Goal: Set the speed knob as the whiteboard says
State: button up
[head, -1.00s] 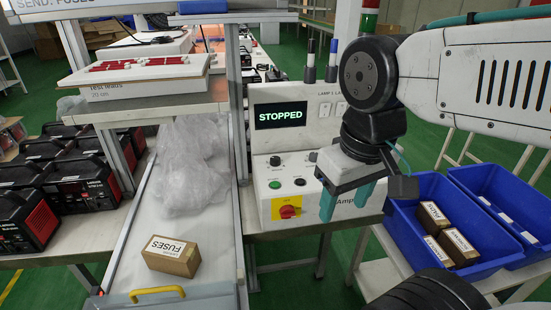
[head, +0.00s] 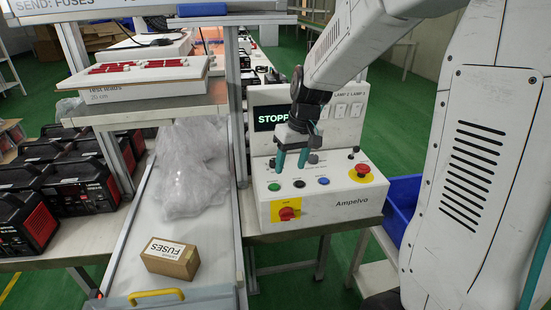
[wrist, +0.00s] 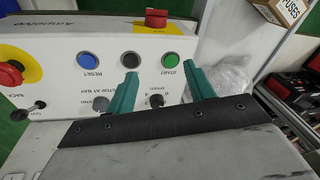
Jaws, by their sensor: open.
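The white control box (head: 345,205) carries a screen reading "STOPP", its right end covered by my arm. In the wrist view the dark speed knob (wrist: 156,100), with its label printed upside down, shows between the teal fingers. My gripper (head: 291,161) is open and empty over the upper left of the button panel. It also shows in the wrist view (wrist: 163,88). Contact with the knob cannot be told. In the wrist view a second knob (wrist: 100,102) lies left of the fingers. A board (head: 150,12) at the top left reads "SEND: FUSES"; no speed setting is readable.
Green (head: 274,187), black (head: 299,183) and blue (head: 323,181) buttons sit in front of the gripper. A red emergency button (head: 362,169) is at right, a red rotary switch (head: 287,213) on the front face. A fuses box (head: 171,258) lies on the left conveyor.

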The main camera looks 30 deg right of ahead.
jog(key=shift+n+t, duration=0.6)
jog(key=shift+t, duration=0.3)
jog(key=w, duration=0.2)
jog(key=w+d+f, duration=0.1)
jog(key=w, duration=0.2)
jog(key=w+d, duration=0.1)
jog(key=w, duration=0.1)
jog(key=shift+w+f, duration=0.25)
jog(key=shift+n+t, duration=0.6)
jog(key=shift+t, duration=0.1)
jog(key=w+f, duration=0.5)
jog(key=shift+w+f, duration=0.25)
jog(key=shift+w, duration=0.05)
jog(key=shift+h, duration=0.3)
jog(key=c, duration=1)
